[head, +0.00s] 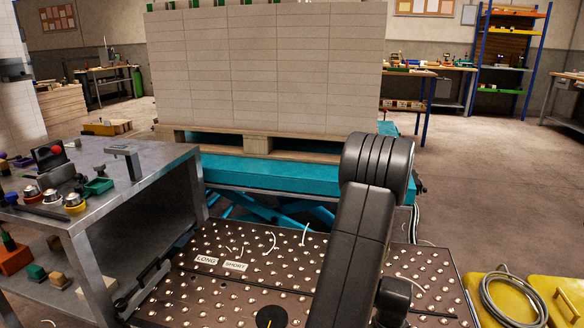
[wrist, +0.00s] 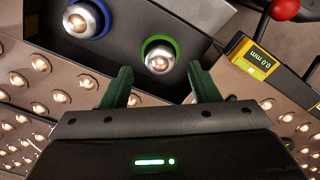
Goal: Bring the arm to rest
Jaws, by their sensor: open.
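My gripper (wrist: 158,75) shows in the wrist view with its two green fingers spread apart and nothing between them. In the head view my arm (head: 358,235) is bent up over the ball-studded table (head: 190,290), and my gripper cannot be made out there.
A tall stack of pale reams (head: 265,70) sits on a wooden pallet (head: 270,145) on a teal lift (head: 270,173). A yellow case (head: 555,295) with a coiled cable is at right. A yellow-black gauge (wrist: 252,58) reads 0.0 mm.

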